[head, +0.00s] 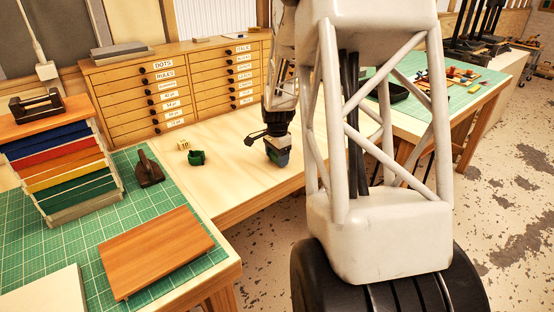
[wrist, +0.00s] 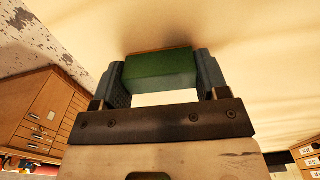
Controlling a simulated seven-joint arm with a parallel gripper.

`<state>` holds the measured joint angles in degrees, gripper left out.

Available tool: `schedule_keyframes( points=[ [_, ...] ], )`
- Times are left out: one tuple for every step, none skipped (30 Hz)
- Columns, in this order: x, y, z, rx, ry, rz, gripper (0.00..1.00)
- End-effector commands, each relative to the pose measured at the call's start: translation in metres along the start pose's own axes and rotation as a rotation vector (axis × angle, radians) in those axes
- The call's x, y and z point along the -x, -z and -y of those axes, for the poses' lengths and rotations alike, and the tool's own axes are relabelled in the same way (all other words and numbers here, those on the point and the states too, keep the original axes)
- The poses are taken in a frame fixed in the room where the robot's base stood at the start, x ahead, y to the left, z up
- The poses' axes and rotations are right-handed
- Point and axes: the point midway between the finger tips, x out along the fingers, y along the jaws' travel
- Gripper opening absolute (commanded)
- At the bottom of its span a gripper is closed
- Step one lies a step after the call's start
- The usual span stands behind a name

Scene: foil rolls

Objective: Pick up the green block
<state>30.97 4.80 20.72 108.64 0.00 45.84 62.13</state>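The green block (wrist: 160,68) lies across the gap between the two fingers of my gripper (wrist: 160,82) in the wrist view. Both blue-grey fingers press against its ends, and a thin orange-brown strip shows along its far edge. In the head view my gripper (head: 277,157) is low over the pale wooden bench, near its front edge. There the block is mostly hidden by the fingers. I cannot tell whether the block touches the bench.
A drawer cabinet (head: 165,90) stands behind. A green cutting mat (head: 190,258) bears a wooden board (head: 157,250) and a colourful rack (head: 60,165).

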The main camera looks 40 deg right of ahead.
Motion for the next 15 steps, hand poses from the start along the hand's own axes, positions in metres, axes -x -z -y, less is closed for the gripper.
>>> schedule_keyframes(
  points=[
    [0.0,0.0,0.0,0.0,0.0,0.0,0.56],
    [0.0,0.0,0.0,0.0,0.0,0.0,0.52],
    [0.0,0.0,0.0,0.0,0.0,0.0,0.46],
    [0.0001,0.0001,0.0,0.0,0.0,0.0,0.43],
    [0.0001,0.0,0.0001,0.0,0.0,0.0,0.43],
    [0.0001,0.0,0.0001,0.0,0.0,0.0,0.43],
    [0.0001,0.0,0.0001,0.0,0.0,0.0,0.43],
    [0.0001,0.0,0.0001,0.0,0.0,0.0,0.43],
    [0.0001,0.0001,0.0,0.0,0.0,0.0,0.43],
    [0.0003,0.0001,0.0,0.0,0.0,0.0,0.43],
    [0.0004,0.0001,0.0,0.0,0.0,0.0,0.43],
    [0.0009,0.0,0.0001,0.0,0.0,0.0,0.43],
    [0.0014,0.0001,0.0001,0.0,0.0,0.0,0.43],
    [0.0022,0.0001,0.0002,0.0,0.001,0.0,0.43],
    [0.0035,0.0001,0.0002,0.0,0.001,-0.001,0.43]
  ],
)
